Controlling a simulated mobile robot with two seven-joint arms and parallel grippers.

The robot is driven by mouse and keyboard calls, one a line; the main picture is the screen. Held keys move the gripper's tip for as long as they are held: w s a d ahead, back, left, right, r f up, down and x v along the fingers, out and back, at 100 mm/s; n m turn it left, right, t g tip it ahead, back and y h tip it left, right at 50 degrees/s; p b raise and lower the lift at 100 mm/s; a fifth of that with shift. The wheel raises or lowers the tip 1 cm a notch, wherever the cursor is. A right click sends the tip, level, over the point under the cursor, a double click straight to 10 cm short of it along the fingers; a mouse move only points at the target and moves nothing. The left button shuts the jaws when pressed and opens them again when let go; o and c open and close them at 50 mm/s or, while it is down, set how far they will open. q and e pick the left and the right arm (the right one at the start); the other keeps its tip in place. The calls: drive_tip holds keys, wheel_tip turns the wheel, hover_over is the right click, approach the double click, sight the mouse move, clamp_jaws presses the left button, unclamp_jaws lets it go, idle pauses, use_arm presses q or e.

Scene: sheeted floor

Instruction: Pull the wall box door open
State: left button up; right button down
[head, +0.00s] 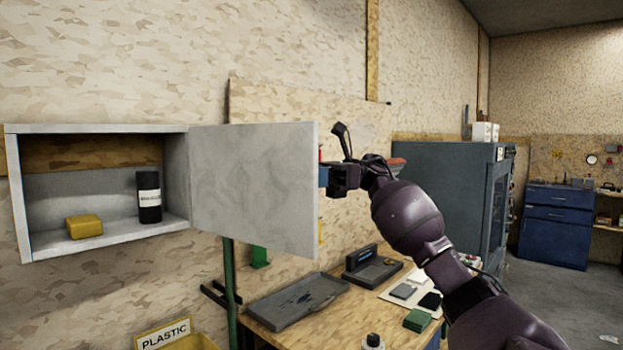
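The wall box (95,128) is a pale grey open-fronted box on the wall at the left. Its door (255,190) is swung wide open to the right, and the inside of the box shows. A yellow block (84,226) and a dark bottle with a white label (149,197) stand on the box floor. My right gripper (334,172) is at the door's right edge. Its fingertips are partly hidden or too small to make out, so I cannot tell whether it touches the door. No handle shows. My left gripper is not in view.
Below the door is a wooden workbench (330,325) with a grey tray (293,301), a dark device (372,268) and small boxes. A yellow bin labelled PLASTIC (165,333) is at the bottom left. A large grey cabinet (445,190) stands behind my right arm.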

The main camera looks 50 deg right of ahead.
drive_tip(key=shift+d, duration=0.2)
idle(0.4)
drive_tip(key=c, duration=1.2)
unclamp_jaws()
drive_tip(key=shift+w, duration=0.1)
drive_tip(key=shift+o, duration=0.2)
drive_tip(key=shift+d, duration=0.1)
drive_tip(key=v, duration=1)
drive_tip(key=shift+s+d+b, duration=0.2)
drive_tip(key=shift+d+b, duration=0.1)
drive_tip(key=shift+w+f, duration=0.1)
